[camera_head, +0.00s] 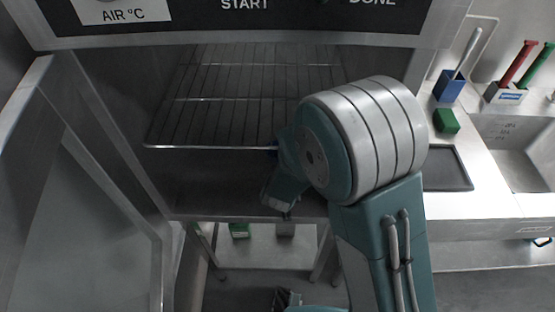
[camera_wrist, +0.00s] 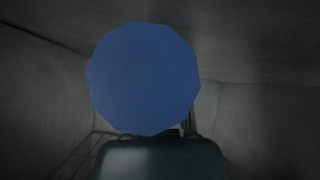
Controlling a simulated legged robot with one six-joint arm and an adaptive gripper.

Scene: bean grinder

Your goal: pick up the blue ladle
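A flat blue many-sided disc (camera_wrist: 144,80) fills the upper middle of the wrist view. It looks like the bowl of the blue ladle seen face-on, but no handle shows clearly. My gripper (camera_wrist: 162,155) shows as a dark teal body at the bottom of the wrist view, just below the disc. The disc hides the fingers, with only a thin grey part beside its lower right edge. I cannot tell whether the fingers hold it.
A wire rack (camera_head: 225,100) spans the cabinet. The cabinet door (camera_head: 50,150) stands open at left. The right counter holds a blue holder (camera_head: 449,87) with a pale handle, a green block (camera_head: 446,121), red and green handles in another holder (camera_head: 504,94), and a sink (camera_head: 520,145).

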